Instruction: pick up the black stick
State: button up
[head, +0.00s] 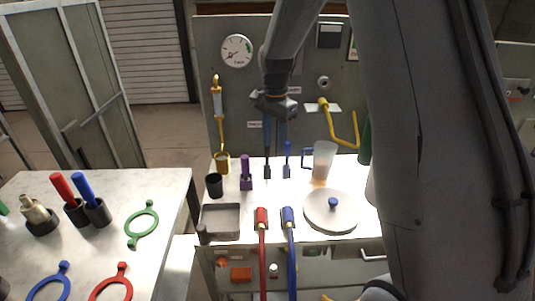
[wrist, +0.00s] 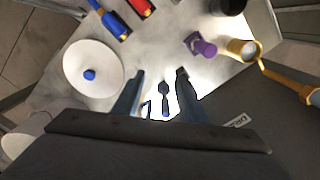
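My gripper (head: 276,174) points down over the back of the white bench in the head view. Its two blue fingers with dark tips stand apart, and it also shows in the wrist view (wrist: 161,74). A thin dark stick-like piece, black to dark blue (wrist: 165,90), shows between the fingers in the wrist view, with clear gaps on both sides. I cannot tell for sure that it is the black stick. In the head view the fingers partly hide that spot. A short dark cylinder (head: 202,233) stands beside the grey tray.
Red (head: 262,218) and blue (head: 289,217) hose ends lie in front. A grey panel (head: 225,85) rises behind.

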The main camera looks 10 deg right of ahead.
aim_at(267, 156)
jog(key=w+m, duration=0.2)
jog(key=w, duration=0.2)
jog(key=w+m+p, duration=0.1)
jog(key=w+m, duration=0.1)
jog(key=w, duration=0.2)
jog(key=shift+w+r+m, duration=0.1)
jog(key=shift+m, duration=0.3)
jog(key=shift+w, duration=0.2)
jog(key=shift+w+f+p, duration=0.15)
jog(key=shift+f+p, duration=0.85)
jog(key=shift+f, duration=1)
jog(key=shift+w+f+p, duration=0.1)
jog(key=shift+f+p, duration=0.85)
jog(key=shift+f, duration=1)
grip_shut()
